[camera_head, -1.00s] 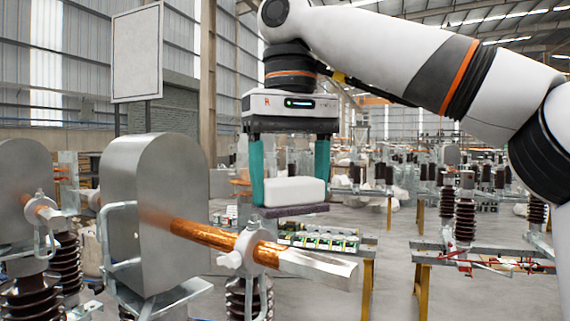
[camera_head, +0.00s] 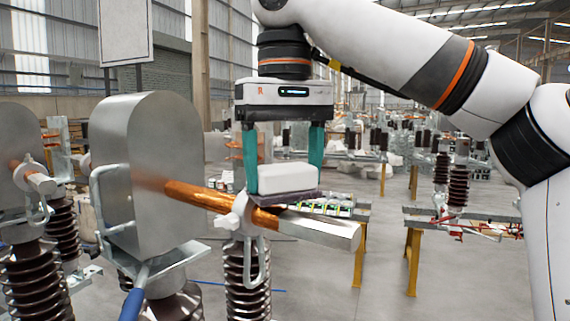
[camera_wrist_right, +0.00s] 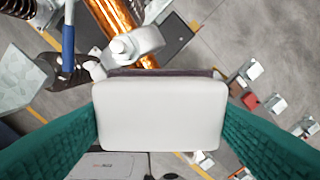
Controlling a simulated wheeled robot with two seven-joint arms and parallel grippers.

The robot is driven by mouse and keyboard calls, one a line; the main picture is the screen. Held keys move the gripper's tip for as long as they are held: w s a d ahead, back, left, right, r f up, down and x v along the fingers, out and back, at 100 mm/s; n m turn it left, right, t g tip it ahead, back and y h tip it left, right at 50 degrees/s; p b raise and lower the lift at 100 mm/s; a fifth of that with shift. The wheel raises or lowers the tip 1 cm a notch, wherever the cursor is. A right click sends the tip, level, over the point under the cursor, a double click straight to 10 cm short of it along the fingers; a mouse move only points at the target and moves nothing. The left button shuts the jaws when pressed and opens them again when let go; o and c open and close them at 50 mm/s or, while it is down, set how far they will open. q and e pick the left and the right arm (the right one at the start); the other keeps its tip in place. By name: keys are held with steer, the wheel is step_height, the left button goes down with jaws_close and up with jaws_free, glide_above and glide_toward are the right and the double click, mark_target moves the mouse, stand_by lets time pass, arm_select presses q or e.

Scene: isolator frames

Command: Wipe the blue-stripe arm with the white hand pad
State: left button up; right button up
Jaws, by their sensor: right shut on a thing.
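My right gripper (camera_head: 283,160), with teal fingers, is shut on the white hand pad (camera_head: 287,179), a white block with a dark purple-grey underside. The pad is level, close to the copper arm (camera_head: 199,198) near its white clamp (camera_head: 240,222); I cannot tell whether they touch. The arm runs from a grey rounded housing (camera_head: 152,165) to a silver end (camera_head: 320,231). A blue bar (camera_head: 132,304) shows below that housing. In the wrist view the pad (camera_wrist_right: 160,115) lies between the fingers, with the copper arm (camera_wrist_right: 106,18) beyond it. My left gripper is out of view.
Another isolator housing (camera_head: 22,150) with a copper arm stands at the far left. Brown ribbed insulators (camera_head: 247,280) stand below the arms. A table with small parts (camera_head: 325,208) is behind the pad.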

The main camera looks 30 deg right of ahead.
steer(key=shift+s+f, duration=0.15)
steer(key=shift+s+d, duration=0.4)
steer(key=shift+s, duration=0.35)
steer(key=shift+s+d, duration=0.4)
steer(key=shift+s, duration=0.35)
steer(key=shift+s+d+f, duration=0.1)
steer(key=shift+s+d, duration=0.35)
steer(key=shift+s, duration=0.45)
steer(key=shift+s+d, duration=0.45)
steer(key=shift+s, duration=0.5)
steer(key=shift+s+d+f, duration=0.1)
steer(key=shift+s+d, duration=0.35)
steer(key=shift+s, duration=0.45)
steer(key=shift+w+a+f, duration=0.15)
steer(key=shift+w+a, duration=0.3)
steer(key=shift+w, duration=0.45)
steer(key=shift+w+a+f, duration=0.1)
steer(key=shift+w+a, duration=0.35)
steer(key=shift+w, duration=0.5)
steer(key=shift+w+a+f, duration=0.15)
steer(key=shift+w+a, duration=0.3)
steer(key=shift+w, duration=0.45)
steer(key=shift+w+a, duration=0.4)
steer(key=shift+w, duration=0.4)
steer(key=shift+w+a, duration=0.4)
steer(key=shift+w, duration=0.35)
steer(key=shift+s+d+r, duration=0.1)
steer(key=shift+s, duration=0.05)
